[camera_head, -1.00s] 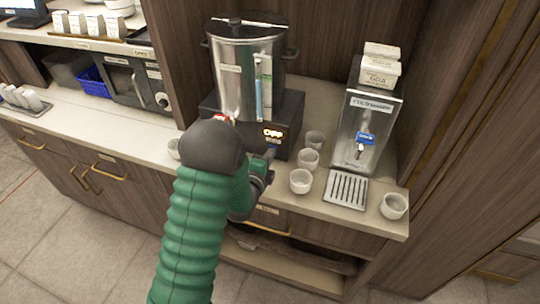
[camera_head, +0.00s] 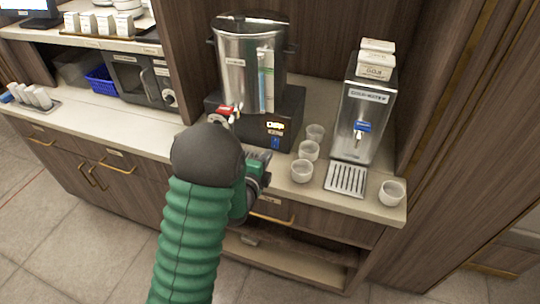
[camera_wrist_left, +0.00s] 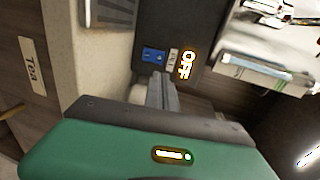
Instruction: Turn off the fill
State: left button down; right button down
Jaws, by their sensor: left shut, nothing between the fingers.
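The steel urn (camera_head: 237,70) stands on a dark base (camera_head: 290,115) on the counter. A lit display (camera_head: 275,127) is on the base front; in the wrist view the display (camera_wrist_left: 187,65) reads OFF. A blue switch (camera_head: 275,142) sits below it, and this switch (camera_wrist_left: 153,54) also shows in the wrist view beside a small pale label. My left gripper (camera_head: 265,157) is just in front of the base, below the switch. Its fingers (camera_wrist_left: 163,92) are together and empty, apart from the switch. My right gripper is not in view.
Several white cups (camera_head: 302,171) stand right of the gripper. A cold-water dispenser (camera_head: 364,110) with a drip tray (camera_head: 345,180) is further right. A red tap (camera_head: 225,111) is on the urn, close to my arm. The left counter (camera_head: 110,118) is mostly clear.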

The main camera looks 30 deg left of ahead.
pick_arm(q)
jog(key=shift+s+a+r, duration=0.1)
jog(key=shift+s+r, duration=0.1)
jog(key=shift+s, duration=0.35)
jog(key=shift+s+a+r, duration=0.1)
jog(key=shift+s+r, duration=0.05)
jog(key=shift+s, duration=0.4)
jog(key=s+d+f+n+g+h+p, duration=0.1)
jog(key=s+d+f+n+g, duration=0.1)
jog(key=s+d+n+g, duration=0.4)
jog(key=s+d+f+n+g+h+p, duration=0.1)
jog(key=s+d+f+n+g+h, duration=0.1)
jog(key=s+d+n+g, duration=0.4)
jog(key=shift+s+d+f+n+g+h, duration=0.4)
jog(key=shift+s+d+n, duration=1.35)
jog(key=shift+s, duration=2.1)
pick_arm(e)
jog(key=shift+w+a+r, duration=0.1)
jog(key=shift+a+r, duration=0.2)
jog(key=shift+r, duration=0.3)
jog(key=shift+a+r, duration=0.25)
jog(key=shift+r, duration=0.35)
pick_arm(q)
jog(key=shift+d, duration=0.25)
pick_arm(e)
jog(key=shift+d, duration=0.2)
